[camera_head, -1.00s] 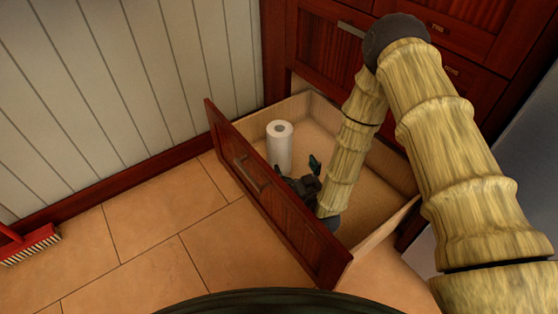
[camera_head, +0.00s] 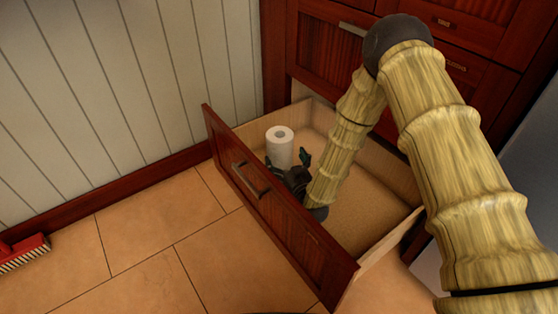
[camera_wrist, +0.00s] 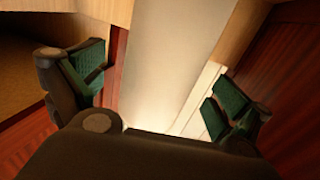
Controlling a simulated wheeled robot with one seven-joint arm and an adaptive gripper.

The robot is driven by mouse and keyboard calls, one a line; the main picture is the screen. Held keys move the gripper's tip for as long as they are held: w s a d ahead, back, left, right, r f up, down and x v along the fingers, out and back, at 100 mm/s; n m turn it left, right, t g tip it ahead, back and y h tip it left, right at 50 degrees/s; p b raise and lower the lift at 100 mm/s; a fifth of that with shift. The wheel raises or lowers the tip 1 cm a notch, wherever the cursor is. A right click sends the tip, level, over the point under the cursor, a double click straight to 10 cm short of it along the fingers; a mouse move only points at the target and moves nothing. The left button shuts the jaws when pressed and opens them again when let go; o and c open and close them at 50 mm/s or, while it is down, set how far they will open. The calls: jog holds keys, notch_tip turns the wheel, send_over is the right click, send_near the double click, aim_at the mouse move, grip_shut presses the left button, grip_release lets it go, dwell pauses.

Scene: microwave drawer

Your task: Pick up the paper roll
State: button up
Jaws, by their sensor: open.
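The white paper roll (camera_head: 279,147) stands upright in the far left corner of the open drawer (camera_head: 386,238) in the head view. My gripper (camera_head: 287,166) is low inside the drawer, right in front of the roll. In the wrist view the roll (camera_wrist: 170,60) fills the middle, between the two green-padded fingers of my gripper (camera_wrist: 155,88). The fingers are open, with a gap showing on the left side of the roll. The right finger looks closer to it; whether it touches cannot be told. The roll's lower part is hidden in the head view.
The drawer's dark red front panel (camera_head: 280,215) with its handle stands close beside my gripper. Cabinet fronts (camera_head: 325,55) rise behind the drawer. A red brush (camera_head: 24,253) lies on the tiled floor at left. The drawer's right part is empty.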

jog(key=shift+w+a+f+b, duration=0.3)
jog(key=shift+w+a+b, duration=0.1)
jog(key=shift+w+b, duration=0.35)
jog(key=shift+r+b+x, duration=0.2)
jog(key=shift+b+x, duration=0.3)
jog(key=shift+x, duration=0.7)
jog(key=c, duration=1.1)
